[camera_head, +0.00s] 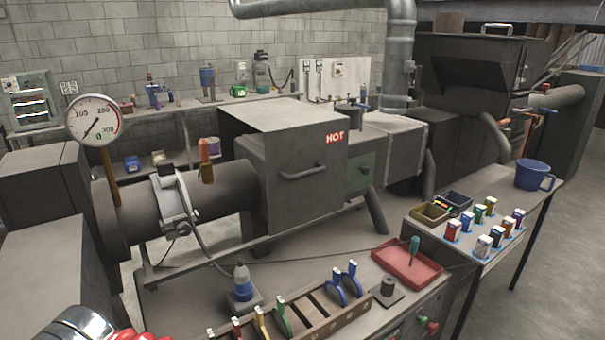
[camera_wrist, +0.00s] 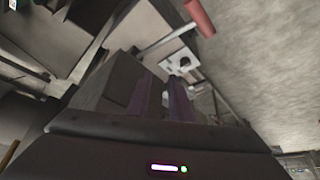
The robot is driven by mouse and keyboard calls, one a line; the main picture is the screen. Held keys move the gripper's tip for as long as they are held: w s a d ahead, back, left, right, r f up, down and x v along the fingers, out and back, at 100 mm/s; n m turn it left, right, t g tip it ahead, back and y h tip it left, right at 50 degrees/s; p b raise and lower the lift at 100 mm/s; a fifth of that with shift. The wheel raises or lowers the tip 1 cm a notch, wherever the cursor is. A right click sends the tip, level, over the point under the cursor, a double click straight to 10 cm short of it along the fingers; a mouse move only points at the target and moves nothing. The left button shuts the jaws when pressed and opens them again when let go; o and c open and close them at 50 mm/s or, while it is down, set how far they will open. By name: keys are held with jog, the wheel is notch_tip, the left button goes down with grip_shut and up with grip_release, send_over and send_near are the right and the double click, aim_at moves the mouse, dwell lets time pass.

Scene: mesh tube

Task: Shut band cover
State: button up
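A light metal band with a boxy cover (camera_head: 173,203) sits around the dark horizontal tube (camera_head: 228,184) at the left in the head view. A dark block sits at its upper end, and a cable curves down from it. I cannot tell how far the cover stands open. My gripper's two dark purple fingers (camera_wrist: 166,100) show in the wrist view, with a gap between them and nothing visible held. The band cover is not clearly identifiable there. In the head view the fingers are not visible; red and chrome parts show at the bottom left corner.
A dial gauge (camera_head: 94,121) and an orange-topped post (camera_head: 205,158) rise from the tube. The hot box (camera_head: 300,170) stands right of it. A bottle (camera_head: 242,282) and a slotted rack (camera_head: 318,312) stand in front. A red-gripped lever (camera_wrist: 199,16) crosses the wrist view.

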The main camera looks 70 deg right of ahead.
jog(key=shift+a, duration=0.1)
jog(key=n+g+h, duration=0.2)
jog(key=g+h, duration=0.9)
jog(key=h, duration=0.4)
send_near(303, 175)
jog(key=a, duration=0.1)
jog(key=shift+w+a+r, duration=0.15)
jog(key=shift+w+r, duration=0.25)
jog(key=shift+w, duration=0.05)
jog(key=shift+y, duration=0.3)
jog(key=x, duration=1.3)
jog(key=shift+s+d, duration=0.25)
jog(key=shift+d, duration=0.1)
